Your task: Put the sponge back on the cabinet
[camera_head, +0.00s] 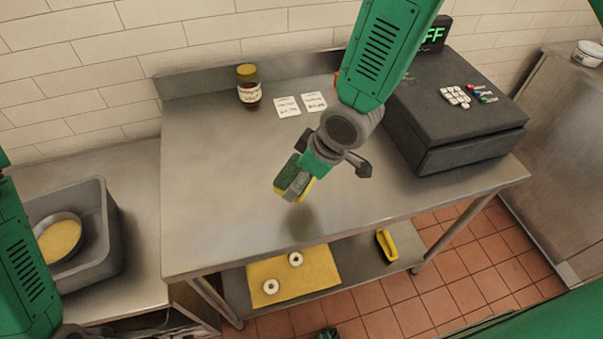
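A green and yellow sponge (293,181) is in my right gripper (306,166), above the middle of the steel table (220,200). A shadow on the tabletop shows just below it. One dark finger part sticks out to the right of the wrist, and the wrist partly hides the grip. My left arm comes in at the left edge; its gripper (72,331) is cut off at the bottom left, so its fingers are unclear. A steel cabinet (560,110) stands at the far right.
A dark cash register (470,145) fills the table's right end. A jar (248,88) and cards (288,106) lie at the back. The lower shelf bears a yellow board (316,270) with two white rings and a yellow item (386,246). A grey basin (102,238) sits left.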

